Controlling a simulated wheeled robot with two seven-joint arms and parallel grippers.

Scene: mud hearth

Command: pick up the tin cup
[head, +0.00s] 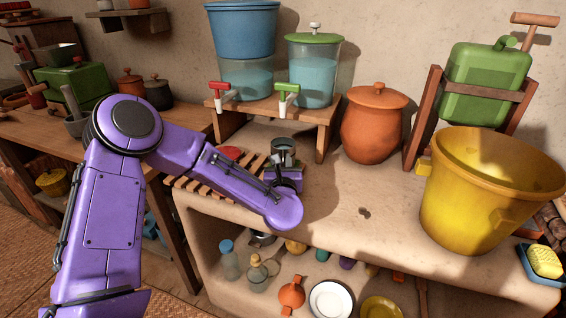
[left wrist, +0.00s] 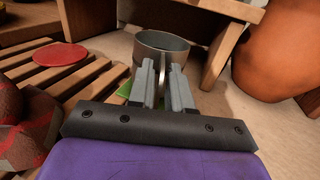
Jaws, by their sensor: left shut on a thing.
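The tin cup (head: 284,147) is a grey metal cup, upright at the slatted wooden rack on the hearth top. In the left wrist view the cup (left wrist: 164,43) stands just beyond my fingertips, its handle between them. My left gripper (head: 283,172) is shut on the cup; its two fingers (left wrist: 163,75) close around the handle. The cup's base is mostly hidden by the fingers, so I cannot tell whether it touches the rack. My right gripper is not in view.
A wooden stand (head: 325,130) with two water dispensers is close behind the cup. An orange clay pot (head: 373,130) stands to its right. A red disc (left wrist: 59,54) lies on the slatted rack (left wrist: 100,82). A yellow bucket (head: 470,205) is at the right; the middle counter is mostly clear.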

